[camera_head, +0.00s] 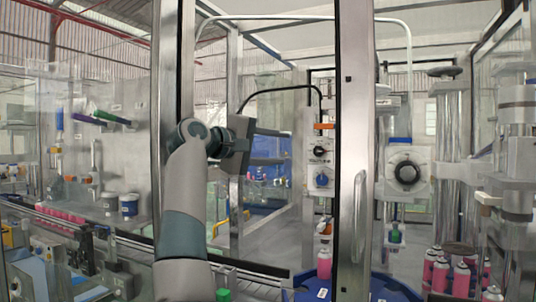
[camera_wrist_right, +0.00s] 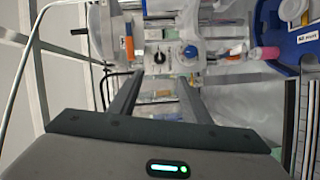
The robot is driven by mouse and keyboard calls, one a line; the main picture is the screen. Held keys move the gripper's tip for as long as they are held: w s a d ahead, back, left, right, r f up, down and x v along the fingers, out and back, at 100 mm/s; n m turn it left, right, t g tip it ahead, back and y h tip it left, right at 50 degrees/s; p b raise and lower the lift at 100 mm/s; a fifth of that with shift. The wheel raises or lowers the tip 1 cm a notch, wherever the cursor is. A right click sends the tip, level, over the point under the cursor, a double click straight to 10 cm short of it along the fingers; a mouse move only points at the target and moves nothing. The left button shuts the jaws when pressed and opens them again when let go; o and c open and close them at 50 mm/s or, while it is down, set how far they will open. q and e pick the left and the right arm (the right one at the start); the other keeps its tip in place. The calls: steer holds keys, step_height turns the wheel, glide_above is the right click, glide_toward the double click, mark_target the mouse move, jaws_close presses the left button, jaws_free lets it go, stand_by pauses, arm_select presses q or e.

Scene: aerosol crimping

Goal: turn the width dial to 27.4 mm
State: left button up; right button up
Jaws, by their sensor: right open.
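A white panel on the machine ahead carries a black knob (camera_head: 320,152) above a blue knob (camera_head: 322,180). Both also show in the right wrist view, the black knob (camera_wrist_right: 159,58) beside the blue one (camera_wrist_right: 190,51). I cannot read their scales or tell for certain which is the width dial. A larger black dial (camera_head: 406,172) sits on a separate white plate at the right. My right gripper (camera_head: 275,138) is left of the knob panel, apart from it; in the wrist view its two dark fingers (camera_wrist_right: 157,82) are spread and empty. My left gripper is out of view.
A metal post (camera_head: 353,120) stands between the panel and the larger dial. A blue turntable (camera_head: 385,289) is below the panel, with pink cans (camera_head: 440,272) at the right. A conveyor (camera_head: 70,228) runs along the left. Clear space separates my gripper from the panel.

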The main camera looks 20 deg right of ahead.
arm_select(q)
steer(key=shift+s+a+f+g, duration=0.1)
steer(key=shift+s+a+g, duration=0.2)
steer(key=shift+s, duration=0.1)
arm_select(e)
steer(key=shift+v, duration=1.4)
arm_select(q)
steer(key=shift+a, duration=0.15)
